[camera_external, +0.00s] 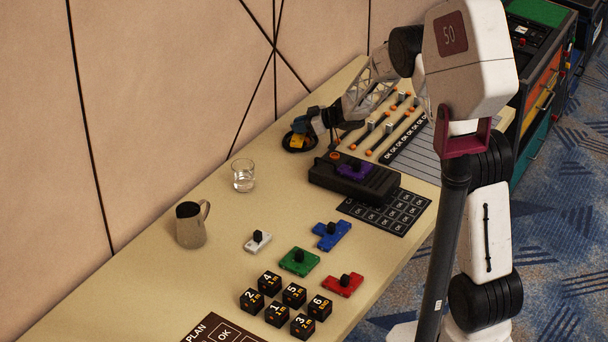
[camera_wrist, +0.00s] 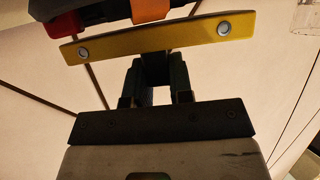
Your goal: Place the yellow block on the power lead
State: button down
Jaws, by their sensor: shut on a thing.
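The yellow block (camera_external: 296,141) is at the far left of the table by the wall, over a round black thing (camera_external: 299,148) that looks like a coiled power lead. I cannot tell whether the block rests on it or hangs just above. In the wrist view, the yellow block (camera_wrist: 150,38) is a long bar with a round metal fastener near each end. My gripper (camera_wrist: 154,75) is shut on a dark knob below the bar. In the external view my gripper (camera_external: 314,117) is small and partly hidden by dark parts.
Orange (camera_wrist: 149,9) and red (camera_wrist: 62,25) parts show beyond the bar. A black console (camera_external: 340,181) carrying a purple block (camera_external: 355,170), a slider panel (camera_external: 385,124), a glass (camera_external: 243,180) and a mug (camera_external: 192,228) stand nearby. White, blue, green and red blocks and numbered cubes lie nearer.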

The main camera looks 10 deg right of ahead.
jog(key=shift+f, duration=0.2)
jog(key=c, duration=1)
grip_release()
jog(key=shift+r, duration=0.15)
jog(key=shift+d+r, duration=0.1)
jog(key=shift+d, duration=0.1)
jog(key=v, duration=1.1)
jog(key=shift+s+d+r, duration=0.1)
jog(key=shift+s+d, duration=0.1)
jog(key=shift+d, duration=0.05)
